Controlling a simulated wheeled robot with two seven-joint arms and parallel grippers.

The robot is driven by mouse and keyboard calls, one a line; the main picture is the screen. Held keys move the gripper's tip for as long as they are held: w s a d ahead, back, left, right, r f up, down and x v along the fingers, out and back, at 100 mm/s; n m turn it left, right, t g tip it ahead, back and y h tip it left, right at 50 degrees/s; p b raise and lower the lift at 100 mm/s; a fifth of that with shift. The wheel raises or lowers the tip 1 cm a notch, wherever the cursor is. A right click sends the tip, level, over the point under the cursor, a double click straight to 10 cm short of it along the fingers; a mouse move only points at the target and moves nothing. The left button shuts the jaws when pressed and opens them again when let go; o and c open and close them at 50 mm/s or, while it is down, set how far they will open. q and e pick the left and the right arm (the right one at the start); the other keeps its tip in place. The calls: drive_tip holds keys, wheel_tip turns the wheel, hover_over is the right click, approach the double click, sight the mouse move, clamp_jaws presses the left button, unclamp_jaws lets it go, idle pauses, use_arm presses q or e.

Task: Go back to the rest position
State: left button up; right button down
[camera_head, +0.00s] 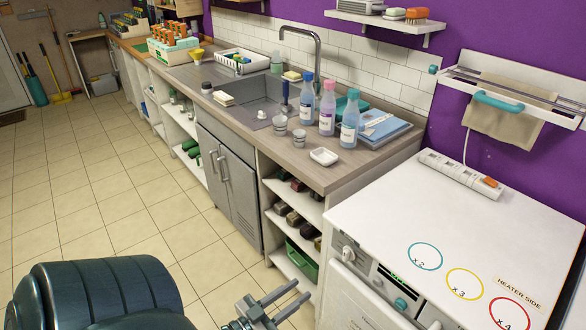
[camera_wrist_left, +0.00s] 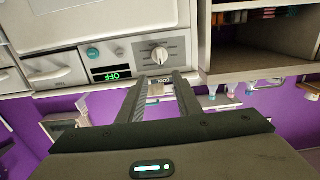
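My left gripper (camera_head: 290,298) is low in the head view, in front of the white appliance and the open shelves. Its two fingers are apart with nothing between them. In the left wrist view the fingers (camera_wrist_left: 161,82) are also apart and empty, below a control panel with a round knob (camera_wrist_left: 160,54). The panel appears upside down there, with a green display (camera_wrist_left: 112,76) that reads OFF and a teal button (camera_wrist_left: 93,53). I see no contact between the fingers and the panel. My right gripper is in neither view.
The white appliance top (camera_head: 400,220) bears coloured rings and a power strip (camera_head: 459,174) at its back. The counter (camera_head: 290,160) holds bottles, cups and a white dish (camera_head: 323,156). Shelves (camera_head: 290,255) lie under it. Open tiled floor (camera_head: 100,200) is at the left.

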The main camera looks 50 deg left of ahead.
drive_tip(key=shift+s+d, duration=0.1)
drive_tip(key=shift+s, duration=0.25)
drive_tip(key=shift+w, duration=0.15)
